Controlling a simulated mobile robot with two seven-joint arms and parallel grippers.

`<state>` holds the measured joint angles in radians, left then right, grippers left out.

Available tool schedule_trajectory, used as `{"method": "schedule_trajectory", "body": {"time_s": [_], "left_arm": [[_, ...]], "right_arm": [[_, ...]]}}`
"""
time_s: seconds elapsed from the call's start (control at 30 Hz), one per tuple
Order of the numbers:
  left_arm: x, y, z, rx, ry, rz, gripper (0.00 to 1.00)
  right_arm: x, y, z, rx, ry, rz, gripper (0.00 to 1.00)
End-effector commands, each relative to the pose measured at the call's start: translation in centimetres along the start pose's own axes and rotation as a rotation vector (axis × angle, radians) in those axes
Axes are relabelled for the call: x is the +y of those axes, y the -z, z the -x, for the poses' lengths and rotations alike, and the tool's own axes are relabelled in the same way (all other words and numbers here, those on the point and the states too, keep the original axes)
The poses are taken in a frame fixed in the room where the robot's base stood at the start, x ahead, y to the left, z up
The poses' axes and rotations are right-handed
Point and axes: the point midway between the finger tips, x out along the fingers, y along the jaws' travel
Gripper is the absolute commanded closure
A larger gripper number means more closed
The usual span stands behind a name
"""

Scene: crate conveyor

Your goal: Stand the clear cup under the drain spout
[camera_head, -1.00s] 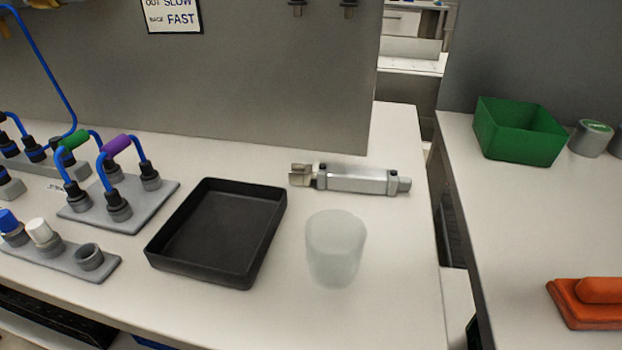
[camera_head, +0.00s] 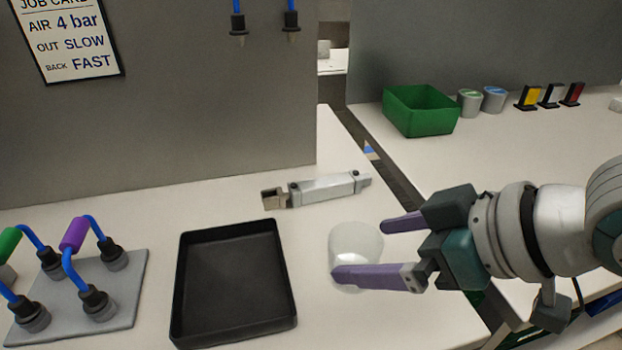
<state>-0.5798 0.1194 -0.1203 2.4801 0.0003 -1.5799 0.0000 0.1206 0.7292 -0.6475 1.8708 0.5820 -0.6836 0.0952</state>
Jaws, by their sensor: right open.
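The clear, frosted cup (camera_head: 352,240) stands upright on the white bench, right of the black tray. My right gripper (camera_head: 362,250) reaches in from the right with its purple fingers spread. The near finger overlaps the cup's lower front, and the far fingertip is by its right side. I cannot tell whether either finger touches it. Two blue tubes with dark, pointed fittings hang on the grey panel at the top, a left one (camera_head: 238,25) and a right one (camera_head: 291,22). I cannot tell which is the drain spout. My left gripper is out of view.
An empty black tray (camera_head: 184,300) lies left of the cup. A silver cylinder (camera_head: 325,188) lies behind them. A grey plate (camera_head: 128,290) with blue looped hoses is at the left. A green bin (camera_head: 425,122) stands on the right bench, across a gap.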

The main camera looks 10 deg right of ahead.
Motion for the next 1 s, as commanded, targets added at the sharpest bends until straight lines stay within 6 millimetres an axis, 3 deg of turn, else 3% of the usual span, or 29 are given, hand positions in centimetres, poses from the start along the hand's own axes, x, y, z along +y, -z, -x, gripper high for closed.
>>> {"method": "schedule_trajectory", "body": {"time_s": [0.5,0.8,1.0], "left_arm": [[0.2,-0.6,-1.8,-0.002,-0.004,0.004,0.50],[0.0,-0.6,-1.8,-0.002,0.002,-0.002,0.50],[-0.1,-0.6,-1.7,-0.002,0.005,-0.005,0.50]], "right_arm": [[0.1,0.5,-6.4,0.004,-0.001,0.006,0.00],[0.1,0.6,-6.8,0.002,-0.001,0.008,0.00],[0.1,0.6,-6.7,0.002,-0.001,0.008,0.22]]}}
